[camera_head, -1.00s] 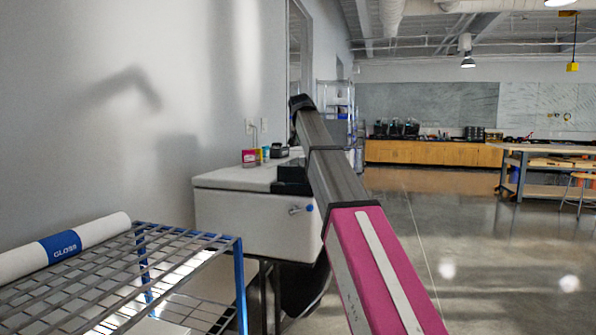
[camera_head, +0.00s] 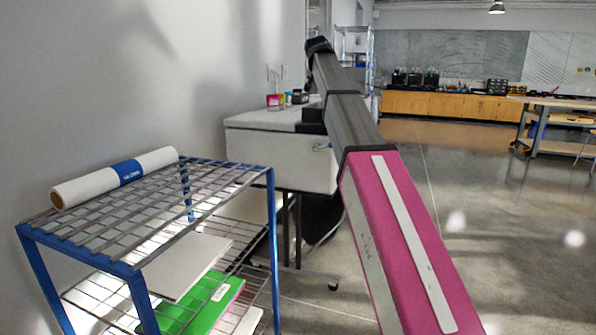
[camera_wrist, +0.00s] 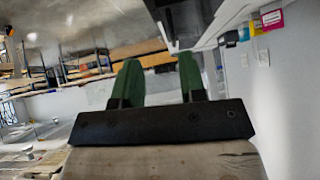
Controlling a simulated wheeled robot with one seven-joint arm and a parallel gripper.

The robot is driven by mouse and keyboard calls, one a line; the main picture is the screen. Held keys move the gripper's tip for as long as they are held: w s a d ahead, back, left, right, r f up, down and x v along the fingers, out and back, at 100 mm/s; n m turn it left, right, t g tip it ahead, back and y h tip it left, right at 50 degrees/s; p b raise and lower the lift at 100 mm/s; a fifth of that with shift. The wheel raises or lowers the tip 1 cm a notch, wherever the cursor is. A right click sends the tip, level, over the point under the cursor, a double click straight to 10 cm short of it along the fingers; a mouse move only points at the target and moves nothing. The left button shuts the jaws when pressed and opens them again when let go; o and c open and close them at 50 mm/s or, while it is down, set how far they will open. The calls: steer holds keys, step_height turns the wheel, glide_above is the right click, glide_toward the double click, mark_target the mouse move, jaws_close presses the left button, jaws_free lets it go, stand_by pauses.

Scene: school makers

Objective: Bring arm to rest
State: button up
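My gripper (camera_wrist: 159,66) shows in the wrist view as two green fingers on a black mount. The fingers stand apart with nothing between them. In the head view my pink and dark grey arm stretches forward past the white bench unit, and the gripper itself cannot be made out there. A black part of my arm's far end stands in front of the wall, above the unit in the picture.
A blue-framed wire rack (camera_head: 272,215) stands at left with a white roll (camera_head: 90,186) on top and a green item (camera_head: 205,305) below. The white bench unit (camera_head: 275,155) holds small jars (camera_head: 275,100). Floor (camera_head: 500,200) at right is open, before wooden cabinets (camera_head: 440,105).

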steer(key=s+d+f+n+g, duration=0.1)
steer(key=s+d+f, duration=0.15)
steer(key=f, duration=1.05)
steer(key=s+d+f+n+g+y, duration=0.15)
steer(key=s+f, duration=0.25)
steer(key=f, duration=0.9)
steer(key=s+d+f+g+h, duration=0.15)
steer(key=s+f, duration=0.25)
steer(key=f, duration=0.8)
steer(key=s+d+f+n+g+y, duration=0.1)
steer(key=s+d+f+g, duration=0.1)
steer(key=s+f, duration=1.1)
steer(key=s+d+f+n+g+y, duration=0.1)
steer(key=s+d+f+g, duration=0.1)
steer(key=s+f, duration=1.1)
step_height(320, 180, down, 3)
steer(key=shift+s+r+g, duration=0.15)
steer(key=shift+s+g, duration=0.15)
steer(key=shift+s, duration=0.05)
